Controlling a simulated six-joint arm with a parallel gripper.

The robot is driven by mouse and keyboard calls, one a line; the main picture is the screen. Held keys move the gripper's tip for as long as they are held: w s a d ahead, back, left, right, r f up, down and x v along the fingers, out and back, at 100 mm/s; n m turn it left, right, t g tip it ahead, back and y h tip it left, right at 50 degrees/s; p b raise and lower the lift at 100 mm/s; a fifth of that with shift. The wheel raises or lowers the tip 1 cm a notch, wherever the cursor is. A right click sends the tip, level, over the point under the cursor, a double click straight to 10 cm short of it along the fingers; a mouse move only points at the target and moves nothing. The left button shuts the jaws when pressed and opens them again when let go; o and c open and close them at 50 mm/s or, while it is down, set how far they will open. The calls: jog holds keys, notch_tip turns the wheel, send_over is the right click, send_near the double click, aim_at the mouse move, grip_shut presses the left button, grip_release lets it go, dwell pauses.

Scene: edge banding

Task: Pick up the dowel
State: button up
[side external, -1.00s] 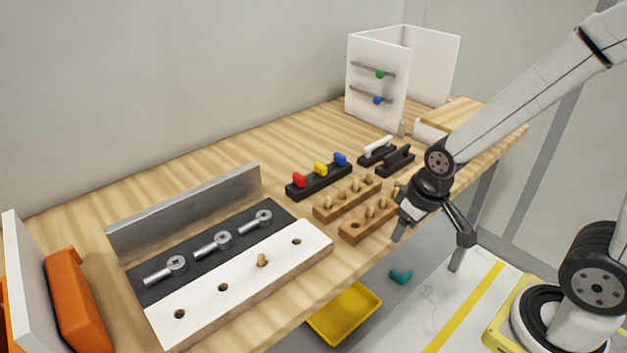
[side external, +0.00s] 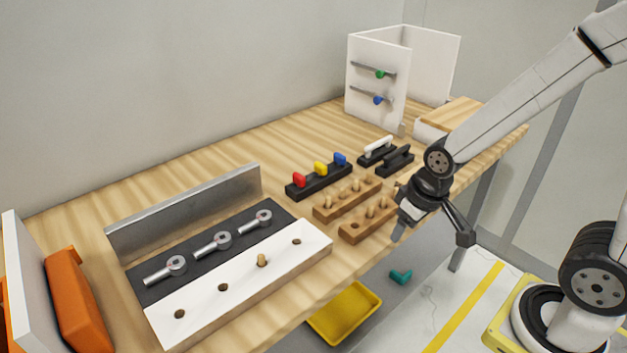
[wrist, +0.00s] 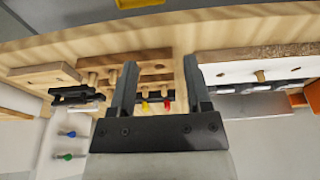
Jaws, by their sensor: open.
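Several wooden dowels stand upright in two wooden racks, the back rack (side external: 336,211) and the front rack (side external: 357,236), in the side view. One front-rack dowel (side external: 370,211) stands beside an empty hole. Another dowel (side external: 262,260) stands in the white-topped board (side external: 200,318), which has several other holes. My gripper (side external: 428,232) is open at the right end of the front rack, by the table's front edge. In the wrist view my gripper (wrist: 159,62) has fingers spread wide with nothing held. Rack dowels (wrist: 113,76) show left of and between the fingers.
A black block with red, yellow and blue pegs (side external: 320,184) stands behind the racks. Black and white handles (side external: 377,147) lie at the back right. Metal rods with rings (side external: 213,243) rest on a dark strip. A yellow tray (side external: 344,314) is below the table edge.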

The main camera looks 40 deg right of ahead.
jog(key=m+g+y, duration=0.1)
jog(key=m+y, duration=0.3)
jog(key=m, duration=1.6)
send_near(370, 214)
jog(key=shift+w+f, duration=0.15)
jog(key=shift+m, duration=0.8)
jog(key=shift+x, duration=3.8)
jog(key=shift+w+d, duration=0.15)
grip_shut()
